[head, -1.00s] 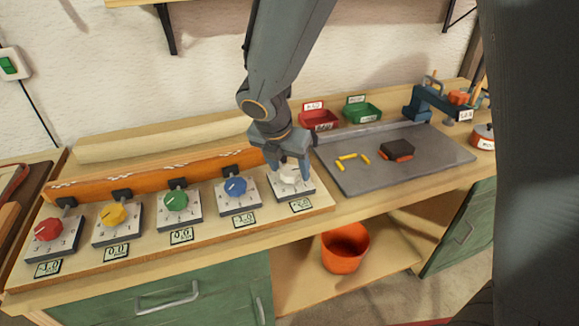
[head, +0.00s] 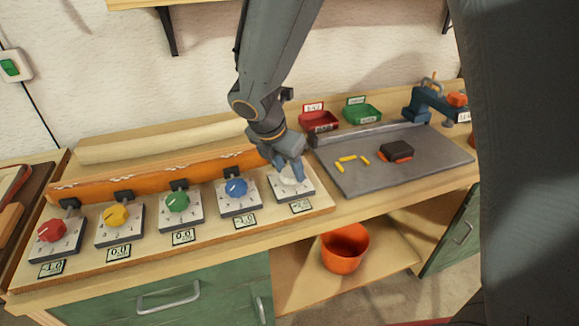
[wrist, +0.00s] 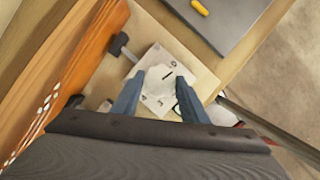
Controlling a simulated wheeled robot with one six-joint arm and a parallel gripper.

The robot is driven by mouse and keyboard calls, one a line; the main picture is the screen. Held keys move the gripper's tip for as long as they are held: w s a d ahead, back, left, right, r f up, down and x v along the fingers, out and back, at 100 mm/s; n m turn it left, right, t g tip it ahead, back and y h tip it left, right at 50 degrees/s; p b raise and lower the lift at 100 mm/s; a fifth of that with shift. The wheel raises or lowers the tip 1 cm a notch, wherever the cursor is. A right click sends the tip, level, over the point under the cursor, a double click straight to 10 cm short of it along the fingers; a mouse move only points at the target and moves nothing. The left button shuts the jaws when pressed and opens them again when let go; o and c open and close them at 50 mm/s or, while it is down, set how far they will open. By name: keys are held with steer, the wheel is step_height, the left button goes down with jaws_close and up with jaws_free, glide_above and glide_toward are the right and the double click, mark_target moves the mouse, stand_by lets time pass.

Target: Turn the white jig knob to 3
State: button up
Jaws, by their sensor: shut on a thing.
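The white jig knob (head: 290,176) is the rightmost of a row of knobs on a pale board (head: 215,224). It sits on a square dial plate with small marks, with a label card reading about -2.0 below it. In the wrist view the white knob (wrist: 161,78) shows a dark pointer line. My gripper (head: 288,172) is above the plate with its fingers around the knob, shut on it, and it also shows in the wrist view (wrist: 158,92). The fingers and wrist hide part of the knob and dial in the head view.
Blue (head: 236,187), green (head: 178,201), yellow (head: 117,216) and red (head: 52,230) knobs stand to the left. An orange bent lath (head: 140,177) runs behind them. A grey mat (head: 430,170) with yellow pieces and a dark block lies to the right.

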steer(key=m+g+p, duration=0.1)
steer(key=m, duration=0.2)
steer(key=m+g+h+p, duration=0.1)
steer(key=m, duration=0.2)
steer(key=shift+w+a+r+h+p, duration=0.1)
steer(key=shift+w+a+h+p, duration=0.1)
steer(key=shift+h+p, duration=0.15)
steer(key=m, duration=0.2)
steer(key=m+g+p, duration=0.1)
steer(key=m, duration=0.1)
steer(key=m+g, duration=0.1)
steer(key=m, duration=0.1)
steer(key=shift+w+d+m+p, duration=0.1)
steer(key=shift+w+m+p, duration=0.2)
steer(key=shift+m, duration=0.1)
steer(key=m+g, duration=0.1)
steer(key=m, duration=0.2)
steer(key=m+g+y, duration=0.1)
steer(key=m, duration=0.2)
steer(key=shift+w+d+g+y, duration=0.1)
steer(key=shift+w+g+y, duration=0.05)
steer(key=shift+g+y, duration=0.15)
steer(key=m, duration=0.3)
steer(key=m+g+y, duration=0.1)
steer(key=m, duration=0.1)
steer(key=shift+d+m+y+p, duration=0.15)
steer(key=shift+m+y+p, duration=0.15)
steer(key=shift+m, duration=0.1)
steer(key=o, duration=1)
steer(key=shift+o, duration=0.2)
